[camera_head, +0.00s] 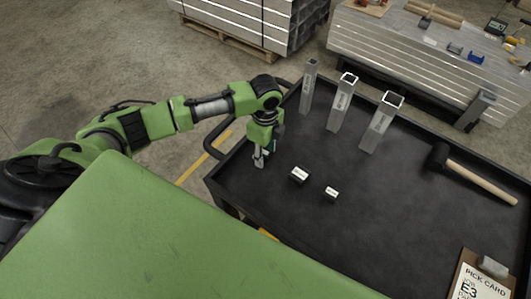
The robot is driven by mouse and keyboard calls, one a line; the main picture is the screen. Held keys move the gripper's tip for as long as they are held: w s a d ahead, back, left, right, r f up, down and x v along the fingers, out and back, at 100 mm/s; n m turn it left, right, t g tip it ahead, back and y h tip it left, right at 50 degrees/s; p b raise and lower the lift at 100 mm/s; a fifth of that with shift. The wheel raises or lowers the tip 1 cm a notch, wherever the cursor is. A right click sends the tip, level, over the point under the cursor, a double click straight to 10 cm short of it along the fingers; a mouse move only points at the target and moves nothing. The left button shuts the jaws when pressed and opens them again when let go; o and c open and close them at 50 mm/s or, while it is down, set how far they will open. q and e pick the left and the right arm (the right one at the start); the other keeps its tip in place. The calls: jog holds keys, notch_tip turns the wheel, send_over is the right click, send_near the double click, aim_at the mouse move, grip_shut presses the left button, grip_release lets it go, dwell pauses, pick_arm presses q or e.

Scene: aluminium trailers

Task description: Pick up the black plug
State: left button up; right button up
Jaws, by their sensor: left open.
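Two small black plugs with white labels stand on the black cart top (400,215). The larger-looking black plug (298,179) is nearer my left gripper, and the other black plug (329,198) is a little to its right and nearer the front. My left gripper (260,160) points down over the left part of the cart, left of both plugs and apart from them. It is open, and I see nothing between its fingers. My right gripper is not in view.
Three upright aluminium square tubes, left (309,88), middle (341,103) and right (381,123), stand behind the plugs. A mallet (480,180) lies at the right, a pick card clipboard (480,278) at the front right. The cart has a raised rim. Its middle is clear.

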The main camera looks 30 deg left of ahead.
pick_arm(q)
jog(key=c, duration=0.9)
jog(key=shift+r, duration=0.15)
